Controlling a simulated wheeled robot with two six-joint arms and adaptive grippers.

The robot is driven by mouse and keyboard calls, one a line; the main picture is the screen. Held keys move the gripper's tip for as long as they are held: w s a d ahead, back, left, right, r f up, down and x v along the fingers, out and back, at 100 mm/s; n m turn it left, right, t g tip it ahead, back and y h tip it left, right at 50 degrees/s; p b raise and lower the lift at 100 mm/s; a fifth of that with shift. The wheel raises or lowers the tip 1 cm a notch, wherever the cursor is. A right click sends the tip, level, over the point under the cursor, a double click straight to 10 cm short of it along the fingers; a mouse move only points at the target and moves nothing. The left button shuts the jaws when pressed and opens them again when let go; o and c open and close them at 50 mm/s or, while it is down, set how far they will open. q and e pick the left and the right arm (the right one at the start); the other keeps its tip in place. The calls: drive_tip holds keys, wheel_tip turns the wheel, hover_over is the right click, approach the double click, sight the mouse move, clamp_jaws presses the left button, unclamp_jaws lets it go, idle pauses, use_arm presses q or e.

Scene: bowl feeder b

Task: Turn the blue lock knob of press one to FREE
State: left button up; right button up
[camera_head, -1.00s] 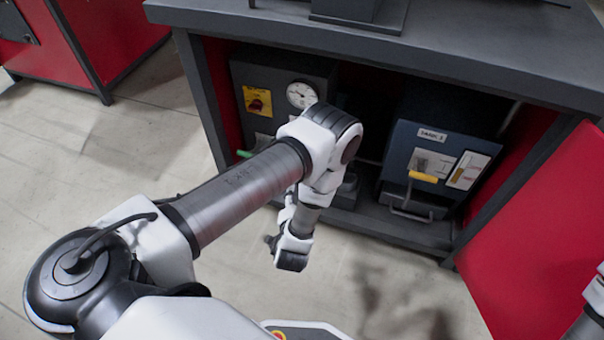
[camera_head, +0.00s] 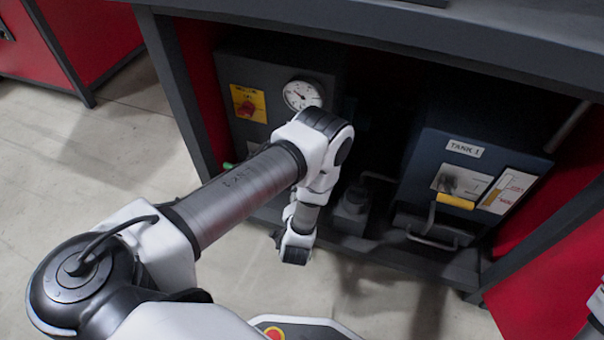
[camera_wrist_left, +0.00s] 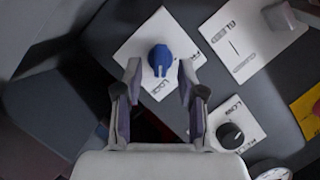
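The blue lock knob (camera_wrist_left: 160,58) sits on a white label plate (camera_wrist_left: 136,50) in the left wrist view. The plate carries the words LOCK and what looks like FREE, partly covered by a finger. The knob's white pointer mark faces down in the picture, toward LOCK. My left gripper (camera_wrist_left: 159,72) is open, its two fingers on either side of the knob's lower part in the picture. I cannot tell whether they touch it. In the head view my left wrist (camera_head: 298,235) hangs before the cabinet, and its fingers and the blue knob are hidden. My right gripper is out of view.
A black knob (camera_wrist_left: 230,134) on its own label is close by the right finger. The gauge (camera_head: 302,94) and a red switch on a yellow plate (camera_head: 248,104) are on the left unit. The tank box (camera_head: 470,150) with a yellow-handled lever (camera_head: 455,201) stands at right.

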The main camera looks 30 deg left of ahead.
use_arm(q)
drive_tip(key=shift+x, duration=0.9)
clamp_jaws()
